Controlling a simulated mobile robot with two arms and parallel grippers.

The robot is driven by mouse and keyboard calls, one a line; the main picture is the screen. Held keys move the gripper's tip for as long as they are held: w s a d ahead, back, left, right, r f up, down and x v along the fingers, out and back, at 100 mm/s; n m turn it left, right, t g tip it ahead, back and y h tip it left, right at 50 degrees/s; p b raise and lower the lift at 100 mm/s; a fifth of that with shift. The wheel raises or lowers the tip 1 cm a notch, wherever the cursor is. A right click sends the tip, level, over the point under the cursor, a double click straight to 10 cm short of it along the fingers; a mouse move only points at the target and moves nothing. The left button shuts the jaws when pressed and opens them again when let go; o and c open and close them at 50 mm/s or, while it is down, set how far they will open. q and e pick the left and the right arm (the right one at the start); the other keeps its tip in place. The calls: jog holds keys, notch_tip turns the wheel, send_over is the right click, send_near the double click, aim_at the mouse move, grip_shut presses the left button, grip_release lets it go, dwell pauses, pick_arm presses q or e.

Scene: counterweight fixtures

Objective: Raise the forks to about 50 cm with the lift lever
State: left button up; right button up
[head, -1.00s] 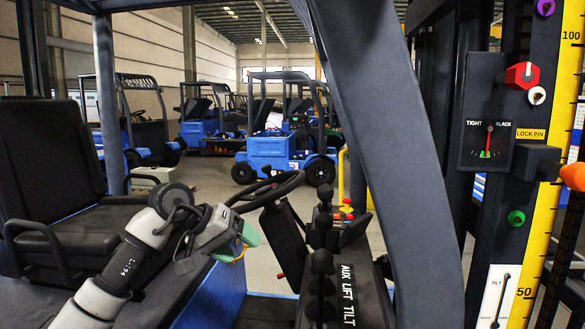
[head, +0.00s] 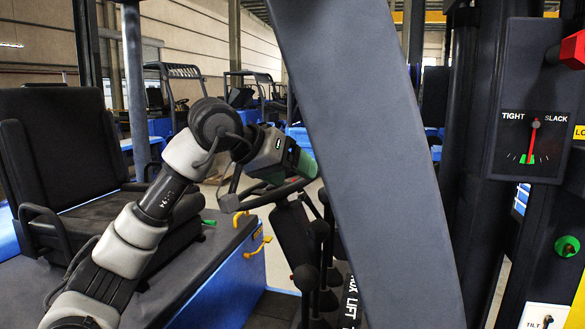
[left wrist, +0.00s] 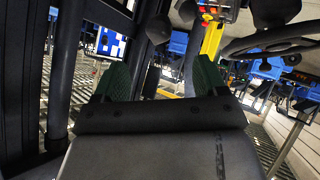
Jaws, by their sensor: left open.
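Several black-knobbed levers rise from the console beside the label plate (head: 350,298), which reads partly "LIFT". The near knob (head: 305,278) and a middle lever (head: 320,232) show left of the grey post; I cannot tell for certain which is the lift lever. My left gripper (head: 302,160) is open and empty, above and behind the levers by the steering wheel. In the left wrist view its green fingers (left wrist: 161,78) are spread, with a black knob (left wrist: 158,28) beyond them. The forks are not in view. My right gripper is not in view.
The slanted grey post (head: 370,150) hides part of the console. The steering wheel (head: 265,195) is close under my left gripper. A TIGHT/SLACK dial (head: 533,140) with its needle near upright is at right. The black seat (head: 65,150) stands at left.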

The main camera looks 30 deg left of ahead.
aim_at(322, 190)
pick_arm(q)
jog(key=x, duration=0.3)
jog(key=shift+w+d+f+b, duration=0.15)
jog(key=shift+d+f+b, duration=0.1)
jog(key=shift+f+b, duration=0.05)
jog(key=shift+x, duration=1.1)
jog(key=x, duration=0.3)
jog(key=shift+w, duration=0.35)
jog(key=shift+w+d, duration=0.15)
jog(key=c, duration=0.7)
jog(key=shift+c, duration=0.5)
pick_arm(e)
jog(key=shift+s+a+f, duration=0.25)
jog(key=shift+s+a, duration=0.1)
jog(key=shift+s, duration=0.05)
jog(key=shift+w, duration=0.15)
